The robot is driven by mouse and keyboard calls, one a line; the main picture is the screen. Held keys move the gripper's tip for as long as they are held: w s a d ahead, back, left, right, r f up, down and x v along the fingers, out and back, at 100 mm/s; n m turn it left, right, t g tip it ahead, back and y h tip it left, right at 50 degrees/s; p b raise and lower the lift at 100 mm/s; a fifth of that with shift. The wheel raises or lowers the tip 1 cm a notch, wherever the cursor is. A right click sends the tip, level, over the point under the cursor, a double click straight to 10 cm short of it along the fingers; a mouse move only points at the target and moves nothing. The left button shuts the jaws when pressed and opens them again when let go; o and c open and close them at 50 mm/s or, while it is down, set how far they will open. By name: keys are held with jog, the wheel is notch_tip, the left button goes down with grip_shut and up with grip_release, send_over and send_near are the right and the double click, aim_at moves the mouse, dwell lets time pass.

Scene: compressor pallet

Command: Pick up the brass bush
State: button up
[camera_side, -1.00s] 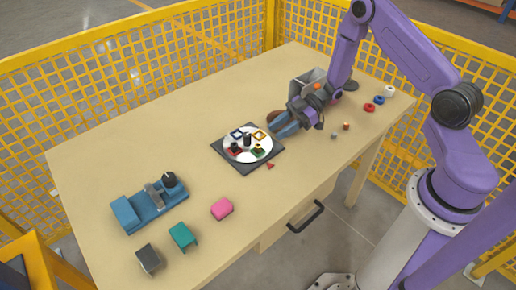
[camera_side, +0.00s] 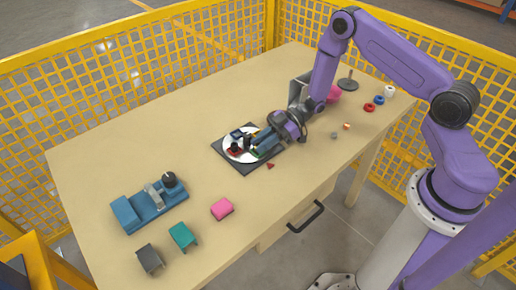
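The round white pallet plate (camera_side: 230,157) sits on a dark square base (camera_side: 219,146) near the table's middle and carries several small parts. My gripper (camera_side: 256,144) reaches down over the right half of the plate from the upper right. Its two blue fingers look apart, with nothing clearly held between them. They hide several parts on that side. A black peg (camera_side: 235,147) stands at the plate's left. I cannot make out the brass bush for certain; a yellowish part there is mostly covered by the fingers.
A blue fixture (camera_side: 140,207), teal block (camera_side: 182,235), dark grey block (camera_side: 149,259) and pink block (camera_side: 222,209) stand at left and front. Red (camera_side: 369,107), blue (camera_side: 379,100) and white (camera_side: 389,91) rings lie at right.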

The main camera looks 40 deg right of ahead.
grip_shut()
